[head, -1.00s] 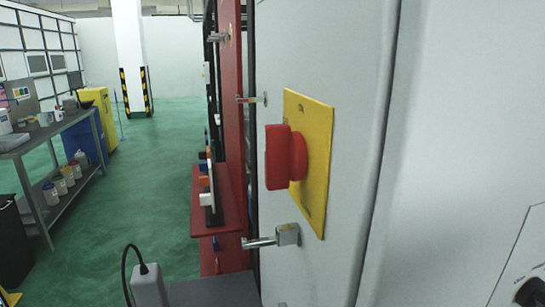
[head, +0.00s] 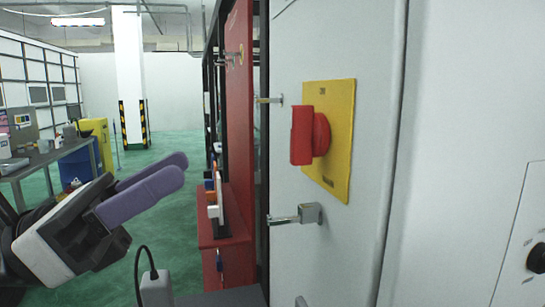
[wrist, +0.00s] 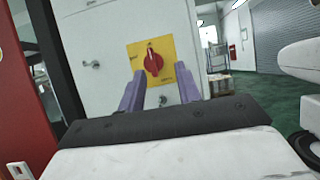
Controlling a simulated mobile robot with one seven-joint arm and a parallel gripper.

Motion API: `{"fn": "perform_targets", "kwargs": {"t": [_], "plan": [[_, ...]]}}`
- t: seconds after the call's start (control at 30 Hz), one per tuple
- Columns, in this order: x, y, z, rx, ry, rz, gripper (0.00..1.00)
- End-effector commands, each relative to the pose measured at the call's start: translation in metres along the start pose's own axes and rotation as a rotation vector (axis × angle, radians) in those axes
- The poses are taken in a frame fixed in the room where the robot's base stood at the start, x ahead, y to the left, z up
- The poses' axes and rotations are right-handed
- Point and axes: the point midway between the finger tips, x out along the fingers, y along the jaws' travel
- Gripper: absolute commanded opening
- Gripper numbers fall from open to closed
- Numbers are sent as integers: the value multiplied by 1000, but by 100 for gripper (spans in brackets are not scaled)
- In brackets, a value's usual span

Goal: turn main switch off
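The main switch is a red rotary handle (head: 309,135) on a yellow plate (head: 341,140), fixed to a light grey cabinet door (head: 350,235). The handle stands upright; the small marks on the plate are too small to read. In the wrist view the red handle (wrist: 153,62) on the yellow plate (wrist: 135,49) faces me, upright, seen between the fingertips. My gripper (head: 184,170) has purple fingers and is at the left in the head view, apart from the switch. In the wrist view my gripper (wrist: 160,70) is open, fingers spread, with nothing between them.
A black knob (head: 537,258) is on the right panel. A red rack (head: 238,140) stands left of the cabinet. Green floor (head: 165,130) is open beyond.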

Motion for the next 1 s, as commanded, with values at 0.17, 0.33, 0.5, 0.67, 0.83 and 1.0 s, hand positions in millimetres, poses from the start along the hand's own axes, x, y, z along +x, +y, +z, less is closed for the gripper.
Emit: {"fn": "perform_targets", "kwargs": {"t": [0.17,0.33,0.5,0.67,0.83,1.0], "plan": [[-14,18,-19,8,77,57,34],[0,19,-20,8,84,57,34],[33,21,-20,6,85,56,34],[69,23,-23,6,84,56,34],[99,25,-26,6,82,57,34],[117,26,-28,7,79,58,34]]}}
